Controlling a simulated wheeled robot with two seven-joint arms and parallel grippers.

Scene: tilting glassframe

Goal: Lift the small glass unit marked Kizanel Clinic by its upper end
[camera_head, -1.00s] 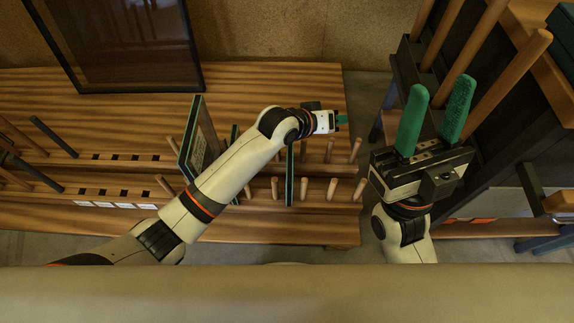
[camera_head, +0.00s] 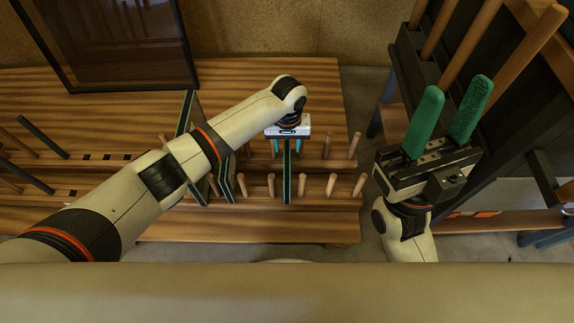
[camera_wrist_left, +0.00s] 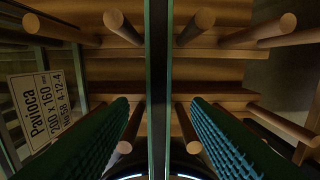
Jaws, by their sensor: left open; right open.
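A small glass unit (camera_head: 287,178) stands upright and edge-on among the wooden pegs. No label on it can be read from here, so I cannot confirm the name Kizanel Clinic. In the left wrist view its dark edge (camera_wrist_left: 158,60) runs down the middle. My left gripper (camera_head: 288,147) is open over its upper end, with one green finger on each side. In the wrist view both fingers (camera_wrist_left: 160,110) stand apart from the glass. My right gripper (camera_head: 457,88) is open and empty at the right, its green fingers pointing up.
Another glass unit (camera_head: 226,180) stands to the left; the left wrist view shows a label reading Pavioca (camera_wrist_left: 40,108) on a left-hand pane. Wooden pegs (camera_head: 330,186) flank the units. A dark framed pane (camera_head: 120,45) stands behind. A dark rack with wooden poles (camera_head: 480,45) is at the right.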

